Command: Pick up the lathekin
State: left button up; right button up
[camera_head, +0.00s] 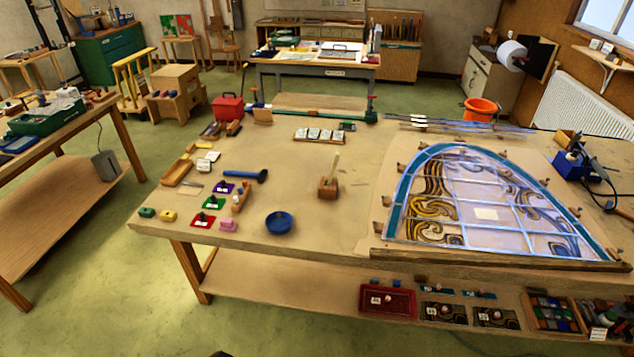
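I cannot tell for sure which thing is the lathekin. A pale, flat stick (334,165) stands upright, slightly tilted, in a small wooden block (327,188) near the middle of the workbench (290,245). A small pale flat tool (193,187) also lies on the left part of the bench, too small to make out. Neither of my grippers shows in the head view.
Coloured cards with small knobs are at the left. The arched leaded panel (485,213) fills the right side. Bare bench surrounds the block.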

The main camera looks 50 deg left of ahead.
aim_at(337, 155)
jog(key=u, duration=1.45)
